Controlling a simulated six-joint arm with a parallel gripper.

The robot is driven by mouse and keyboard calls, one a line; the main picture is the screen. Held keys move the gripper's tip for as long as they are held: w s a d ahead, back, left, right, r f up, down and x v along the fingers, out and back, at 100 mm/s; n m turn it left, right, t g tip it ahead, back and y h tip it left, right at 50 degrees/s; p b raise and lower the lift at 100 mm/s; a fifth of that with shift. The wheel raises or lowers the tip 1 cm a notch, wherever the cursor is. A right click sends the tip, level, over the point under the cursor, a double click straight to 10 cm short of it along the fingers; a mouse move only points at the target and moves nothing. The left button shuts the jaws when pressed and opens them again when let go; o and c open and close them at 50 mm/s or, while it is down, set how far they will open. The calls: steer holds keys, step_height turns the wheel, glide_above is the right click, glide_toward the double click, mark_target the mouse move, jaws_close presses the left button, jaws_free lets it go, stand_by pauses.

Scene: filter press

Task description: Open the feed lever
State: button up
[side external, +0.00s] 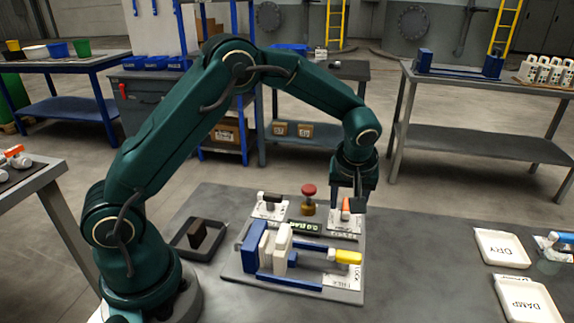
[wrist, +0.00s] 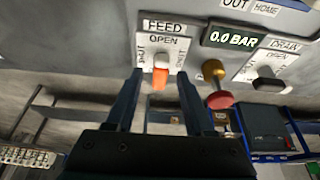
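The feed lever (wrist: 160,78) has an orange handle on a white hub, on a plate marked FEED, OPEN and SHUT. In the wrist view its orange end points down, away from the OPEN label. It also shows in the side view (side external: 346,207). My gripper (wrist: 160,75) is open, with one dark finger on each side of the lever and gaps between. In the side view my gripper (side external: 349,203) points down at the lever; its fingers partly hide it. I cannot tell exactly how deep the fingertips reach.
A 0.0 BAR display (wrist: 233,38) and a red knob on a brass stem (wrist: 219,98) sit beside the lever. A black drain lever (wrist: 269,84) is farther right. The press with white plates (side external: 281,247) and a yellow handle (side external: 347,257) stands in front. DRY (side external: 502,248) and DAMP (side external: 528,300) trays lie right.

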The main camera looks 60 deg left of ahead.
mark_target(346, 213)
steer(key=shift+v, duration=2.55)
steer(key=shift+a+r, duration=0.15)
steer(key=shift+r, duration=0.1)
steer(key=s+a+r+m+t+h, duration=0.1)
steer(key=s+r+t, duration=0.2)
steer(key=s+r, duration=0.7)
steer(key=s+d+f+m+h, duration=0.1)
steer(key=s+m, duration=0.3)
steer(key=s, duration=0.1)
steer(key=s+d+f+m+h, duration=0.1)
steer(key=s+f+m, duration=0.1)
steer(key=s+m, duration=0.2)
steer(key=shift+s+d+f+g, duration=0.3)
steer(key=shift+s, duration=0.8)
